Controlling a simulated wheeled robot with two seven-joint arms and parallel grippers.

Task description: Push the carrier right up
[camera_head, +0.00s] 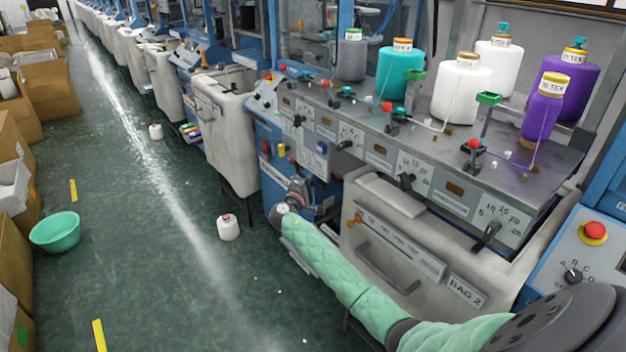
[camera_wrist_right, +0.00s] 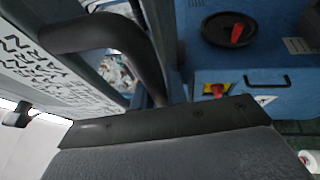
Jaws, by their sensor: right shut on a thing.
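My right arm, in a green quilted sleeve, comes in from the lower right in the head view. Its wrist end and right gripper (camera_head: 298,190) are at the left front of the near machine. A dark grey handle-like part (camera_head: 346,163) lies just beyond, at the machine's edge. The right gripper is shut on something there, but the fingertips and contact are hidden. In the right wrist view a black curved handle (camera_wrist_right: 115,38) rises beside a black strip with screws. I cannot single out the whole carrier. My left gripper is not in view.
Yarn cones, teal (camera_head: 398,75), white (camera_head: 462,90) and purple (camera_head: 566,85), stand on the machine top. A grey-white bin marked BAG 2 (camera_head: 400,240) sits below. A white cone (camera_head: 228,228) and a green basin (camera_head: 56,232) are on the floor. The aisle's middle is mostly clear.

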